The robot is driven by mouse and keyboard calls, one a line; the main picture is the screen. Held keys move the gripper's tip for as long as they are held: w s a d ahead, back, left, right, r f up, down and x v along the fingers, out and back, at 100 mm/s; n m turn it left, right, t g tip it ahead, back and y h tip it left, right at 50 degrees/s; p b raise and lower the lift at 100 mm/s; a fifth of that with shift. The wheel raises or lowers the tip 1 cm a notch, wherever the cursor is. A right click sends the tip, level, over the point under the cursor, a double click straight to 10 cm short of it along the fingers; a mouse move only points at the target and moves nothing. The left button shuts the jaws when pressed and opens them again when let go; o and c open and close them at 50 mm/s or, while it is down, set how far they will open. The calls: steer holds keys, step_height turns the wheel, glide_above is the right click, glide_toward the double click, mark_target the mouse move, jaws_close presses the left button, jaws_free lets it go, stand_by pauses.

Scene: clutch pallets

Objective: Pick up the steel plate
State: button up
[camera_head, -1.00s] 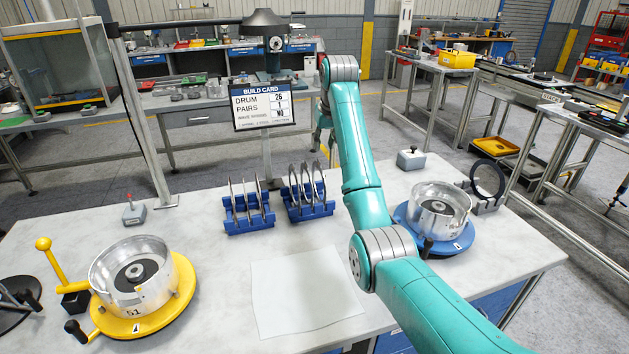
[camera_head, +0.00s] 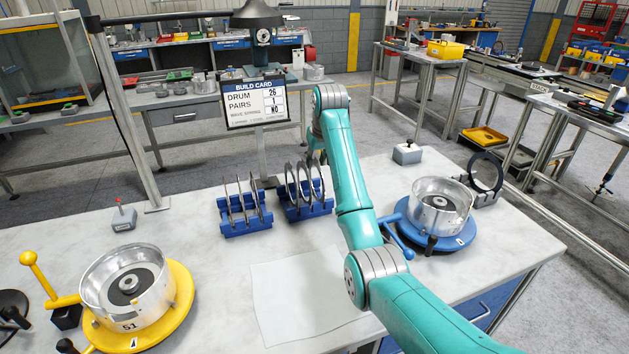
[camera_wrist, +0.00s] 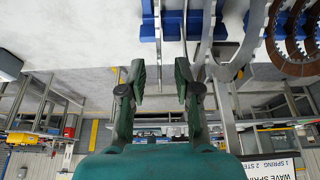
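Thin grey plates stand on edge in two blue racks on the workbench, a left rack (camera_head: 246,228) and a right rack (camera_head: 306,211). In the wrist view, narrow steel plates (camera_wrist: 158,35) appear edge-on at the top, just beyond my fingertips. A grey ring plate (camera_wrist: 245,55) and brown-faced rings (camera_wrist: 292,65) show to their right. My gripper (camera_wrist: 161,66) is open, its two dark green fingers apart with nothing held between them. The line of a steel plate falls roughly between the fingers. In the head view my gripper is hidden behind my arm.
A build card (camera_head: 255,104) stands behind the racks. A drum on a yellow base (camera_head: 177,306) is at left, and one on a blue base (camera_head: 462,238) at right. A pale sheet (camera_head: 290,305) lies in front. A small switch box (camera_head: 407,154) stands at the back right.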

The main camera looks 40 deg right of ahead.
jaws_close()
